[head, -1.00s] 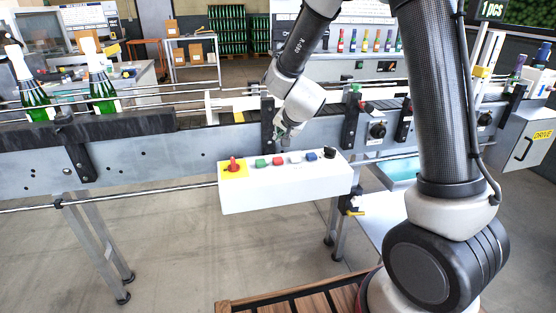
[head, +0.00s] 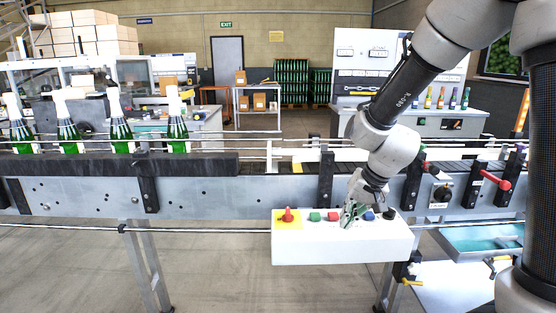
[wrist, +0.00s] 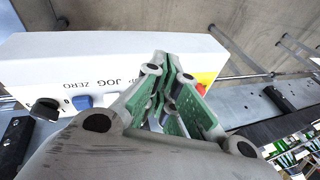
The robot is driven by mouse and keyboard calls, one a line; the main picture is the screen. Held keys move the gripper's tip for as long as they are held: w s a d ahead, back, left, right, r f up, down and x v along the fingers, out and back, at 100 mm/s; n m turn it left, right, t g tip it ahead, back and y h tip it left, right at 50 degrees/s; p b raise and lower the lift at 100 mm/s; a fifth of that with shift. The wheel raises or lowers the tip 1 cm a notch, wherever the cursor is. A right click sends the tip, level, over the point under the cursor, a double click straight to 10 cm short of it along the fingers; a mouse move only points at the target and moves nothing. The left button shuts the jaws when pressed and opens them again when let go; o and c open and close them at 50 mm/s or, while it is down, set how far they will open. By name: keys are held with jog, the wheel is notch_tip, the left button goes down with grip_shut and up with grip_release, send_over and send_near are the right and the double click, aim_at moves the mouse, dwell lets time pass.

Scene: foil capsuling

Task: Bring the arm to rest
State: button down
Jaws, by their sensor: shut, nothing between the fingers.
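My gripper (head: 350,222) is at the white control box (head: 320,245), in front of the row of buttons, and hides the white one. Its green-padded fingers (wrist: 168,62) are together with nothing between them in the wrist view. Whether they touch the box cannot be told. The box carries a red knob on a yellow plate (head: 288,216), a green button (head: 315,216), a red button (head: 333,216), a blue button (head: 369,215) and a black knob (head: 389,214). The wrist view shows the blue button (wrist: 82,102), the black knob (wrist: 45,108) and JOG and ZERO lettering.
A conveyor (head: 85,197) with metal rails runs across behind the box, with several foil-topped green bottles (head: 120,130) at left. A red lever (head: 496,181) and a teal tray (head: 480,238) are at right. Open floor lies front left.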

jog(key=s+d+r+n+h, duration=0.1)
jog(key=s+d+r, duration=0.6)
jog(key=s, duration=0.3)
jog(key=s+d+r+n+t+h, duration=0.1)
jog(key=s+d+r+h, duration=0.1)
jog(key=s+d+r, duration=0.6)
jog(key=s+d, duration=0.1)
jog(key=s, duration=0.2)
jog(key=shift+s+d+r, duration=0.2)
jog(key=shift+d, duration=0.15)
